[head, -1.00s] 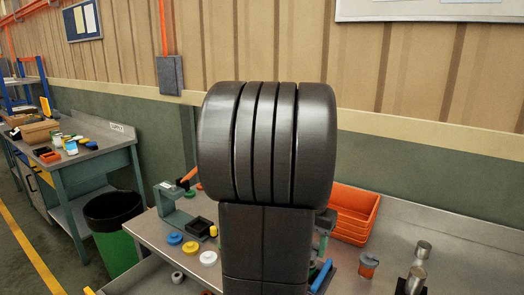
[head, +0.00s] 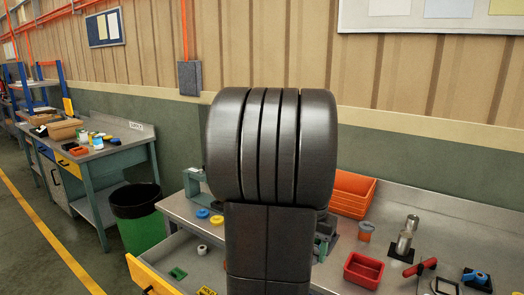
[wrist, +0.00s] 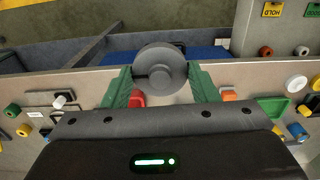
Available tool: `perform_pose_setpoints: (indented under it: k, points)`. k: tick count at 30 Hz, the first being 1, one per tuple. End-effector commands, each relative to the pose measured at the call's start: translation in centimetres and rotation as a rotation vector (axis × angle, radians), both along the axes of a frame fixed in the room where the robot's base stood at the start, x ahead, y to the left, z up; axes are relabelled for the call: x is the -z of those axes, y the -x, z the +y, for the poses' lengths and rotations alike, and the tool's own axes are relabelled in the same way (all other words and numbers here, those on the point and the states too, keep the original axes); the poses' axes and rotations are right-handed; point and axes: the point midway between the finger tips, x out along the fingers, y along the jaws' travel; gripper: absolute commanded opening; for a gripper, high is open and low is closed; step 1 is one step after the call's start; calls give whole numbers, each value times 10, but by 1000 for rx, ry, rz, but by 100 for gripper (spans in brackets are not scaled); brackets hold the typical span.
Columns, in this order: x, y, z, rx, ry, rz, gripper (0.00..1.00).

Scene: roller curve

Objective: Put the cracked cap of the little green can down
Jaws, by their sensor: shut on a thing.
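My gripper (wrist: 160,85) has green fingers shut on a grey round cap (wrist: 165,58) in the wrist view. A dark line, like a crack, runs in from the cap's left edge. The cap is held in the air, with the bench surface (wrist: 80,85) behind it. In the head view my arm fills the middle and hides the gripper and the cap. I cannot pick out the little green can for sure.
A yellow-fronted drawer (head: 150,277) stands open at the near bench (head: 455,220). An orange bin (head: 352,195), a red tray (head: 363,270) and metal cylinders (head: 405,242) stand on the bench. A green waste bin (head: 138,232) stands left. A yellow HOLD sign (wrist: 271,9) shows in the wrist view.

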Motion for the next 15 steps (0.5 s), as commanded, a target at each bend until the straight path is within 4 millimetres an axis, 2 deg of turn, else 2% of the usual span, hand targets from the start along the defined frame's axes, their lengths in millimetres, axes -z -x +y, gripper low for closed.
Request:
perform_pose_setpoints:
  k: [11,15]
  points:
    - [49,-33,20,-116,0,3,26]
    - [78,-49,33,-181,0,6,26]
